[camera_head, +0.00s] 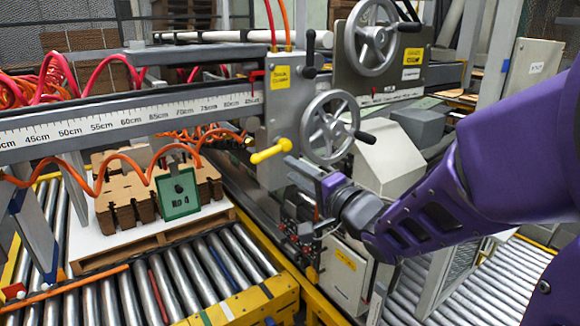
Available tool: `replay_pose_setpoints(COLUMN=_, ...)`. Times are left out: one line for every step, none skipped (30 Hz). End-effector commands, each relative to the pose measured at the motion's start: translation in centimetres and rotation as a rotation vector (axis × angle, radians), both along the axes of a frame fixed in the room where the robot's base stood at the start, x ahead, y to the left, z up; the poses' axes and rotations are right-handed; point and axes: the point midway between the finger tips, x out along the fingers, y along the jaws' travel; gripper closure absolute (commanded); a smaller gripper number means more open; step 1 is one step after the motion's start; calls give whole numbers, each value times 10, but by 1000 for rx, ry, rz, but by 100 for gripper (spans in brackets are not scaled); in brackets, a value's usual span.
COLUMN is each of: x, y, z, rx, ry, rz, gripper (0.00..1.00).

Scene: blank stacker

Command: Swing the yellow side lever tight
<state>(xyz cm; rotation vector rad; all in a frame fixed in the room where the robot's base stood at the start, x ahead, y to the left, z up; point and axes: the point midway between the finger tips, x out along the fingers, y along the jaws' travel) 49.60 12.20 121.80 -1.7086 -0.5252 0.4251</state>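The yellow side lever (270,152) is a short bar with rounded ends. It sits on the grey upright plate below the hand wheels, tilted with its left end lower. My gripper (294,172) is just right of and below the lever's right end, at the end of my purple arm. Its fingers point left toward the plate. They look small and dark against the machine, so I cannot tell whether they are open or shut, or whether they touch the lever.
A spoked hand wheel (331,127) stands close above my gripper, with a larger one (371,38) higher up. A black-knobbed lever (310,55) rises from the plate. Orange hoses (148,178) hang left, above cardboard blanks (128,212) on a roller conveyor (190,275).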

Motion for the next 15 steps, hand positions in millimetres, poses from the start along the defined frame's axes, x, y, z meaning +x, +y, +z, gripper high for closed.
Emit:
replay_pose_setpoints(x=-1, y=0, z=-3, rx=13, ry=14, rz=0, gripper=66)
replay_pose_setpoints(x=-1, y=1, z=-3, rx=17, ry=18, rz=1, gripper=66)
replay_pose_setpoints(x=-1, y=2, z=-3, rx=19, ry=20, rz=2, gripper=66)
replay_pose_setpoints(x=0, y=2, z=-3, rx=19, ry=20, rz=2, gripper=66)
replay_pose_setpoints(x=1, y=3, z=-3, rx=18, ry=19, rz=2, gripper=66)
replay_pose_setpoints(x=3, y=4, z=-3, rx=18, ry=19, rz=3, gripper=66)
replay_pose_setpoints(x=4, y=5, z=-3, rx=17, ry=18, rz=3, gripper=66)
replay_pose_setpoints(x=6, y=6, z=-3, rx=17, ry=17, rz=3, gripper=66)
replay_pose_setpoints(x=8, y=7, z=-3, rx=17, ry=18, rz=2, gripper=66)
replay_pose_setpoints(x=10, y=9, z=-3, rx=17, ry=18, rz=2, gripper=66)
replay_pose_setpoints(x=12, y=10, z=-3, rx=16, ry=19, rz=2, gripper=66)
replay_pose_setpoints(x=14, y=11, z=-3, rx=17, ry=18, rz=2, gripper=66)
replay_pose_setpoints(x=16, y=12, z=-3, rx=16, ry=17, rz=2, gripper=66)
replay_pose_setpoints(x=18, y=14, z=-3, rx=17, ry=17, rz=2, gripper=66)
replay_pose_setpoints(x=20, y=15, z=-3, rx=16, ry=17, rz=3, gripper=66)
